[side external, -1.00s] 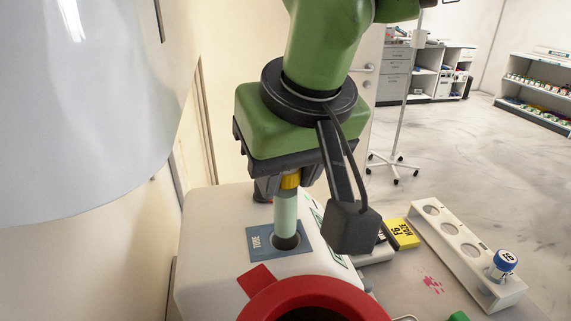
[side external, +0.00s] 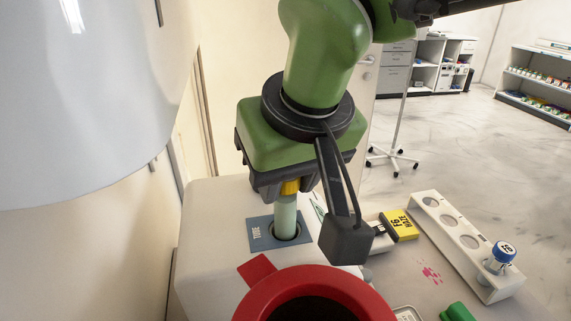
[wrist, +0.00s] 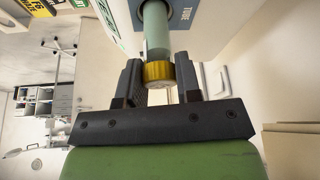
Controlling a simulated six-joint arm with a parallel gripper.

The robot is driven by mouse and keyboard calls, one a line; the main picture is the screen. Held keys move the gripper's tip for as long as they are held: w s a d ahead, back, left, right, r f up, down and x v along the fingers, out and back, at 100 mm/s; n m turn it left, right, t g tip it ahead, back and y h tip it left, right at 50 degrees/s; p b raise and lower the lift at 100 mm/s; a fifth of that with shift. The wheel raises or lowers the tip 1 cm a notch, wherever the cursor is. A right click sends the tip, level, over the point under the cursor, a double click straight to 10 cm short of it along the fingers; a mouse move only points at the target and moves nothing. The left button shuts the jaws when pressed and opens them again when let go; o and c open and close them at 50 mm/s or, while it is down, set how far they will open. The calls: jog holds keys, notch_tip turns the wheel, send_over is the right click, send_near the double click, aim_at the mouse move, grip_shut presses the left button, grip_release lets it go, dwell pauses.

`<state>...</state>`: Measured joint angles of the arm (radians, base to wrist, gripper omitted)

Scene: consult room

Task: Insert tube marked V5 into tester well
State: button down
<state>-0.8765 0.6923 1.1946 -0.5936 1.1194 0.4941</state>
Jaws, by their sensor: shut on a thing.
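A pale green tube (side external: 286,213) with a yellow cap (side external: 291,187) hangs upright from my gripper (side external: 288,190), which is shut on the cap. The tube's lower end is inside the dark round tester well (side external: 296,233), in the blue plate marked TUBE (side external: 258,236) on top of the white tester (side external: 215,215). How deep it sits cannot be seen. The wrist view shows the tube (wrist: 156,32) and its cap (wrist: 158,72) between my two fingers (wrist: 158,82). No V5 mark is readable on it.
A red-rimmed bin (side external: 262,274) stands in front of the tester. A white rack (side external: 452,241) on the right holds a blue-capped tube marked F6 (side external: 501,254); its other visible holes are empty. A yellow F6 label block (side external: 401,226) and a green object (side external: 457,312) lie nearby.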

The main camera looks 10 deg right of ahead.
jog(key=shift+f, duration=1.5)
jog(key=c, duration=0.7)
grip_release()
jog(key=shift+c, duration=0.2)
jog(key=shift+r, duration=0.1)
jog(key=v, duration=0.9)
jog(key=shift+s+r, duration=0.2)
jog(key=shift+r, duration=0.2)
jog(key=shift+d, duration=0.1)
